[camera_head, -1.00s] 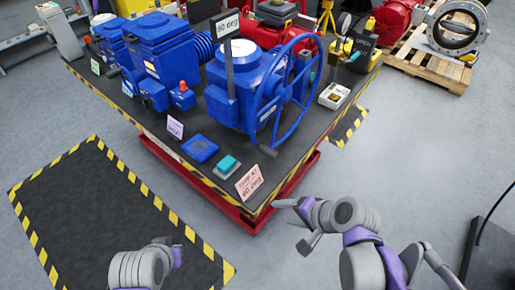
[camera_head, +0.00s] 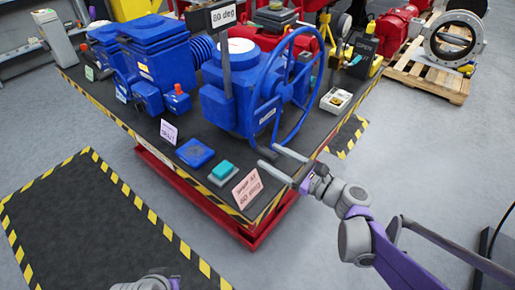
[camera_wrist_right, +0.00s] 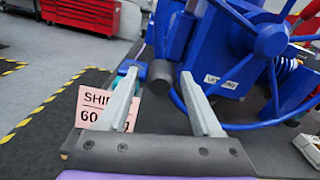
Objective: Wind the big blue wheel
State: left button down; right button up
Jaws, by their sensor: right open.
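The big blue wheel (camera_head: 281,88) stands upright on the right side of the blue valve actuator (camera_head: 228,100). Its hub and spokes also show in the right wrist view (camera_wrist_right: 270,40). A dark grey handle knob (camera_wrist_right: 160,76) on the wheel's lower rim sits between or just beyond my right fingertips. My right gripper (camera_head: 271,157) is open at the wheel's lower edge, its fingers spread; it also shows in its wrist view (camera_wrist_right: 158,76). I cannot tell whether a finger touches the knob.
A post with a degree sign (camera_head: 223,15) rises before the actuator. A white box (camera_head: 336,100) sits right of the wheel.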

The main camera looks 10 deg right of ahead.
aim_at(257, 149)
jog(key=x, duration=0.5)
jog(key=shift+w+a, duration=0.3)
grip_shut()
dwell(1.1)
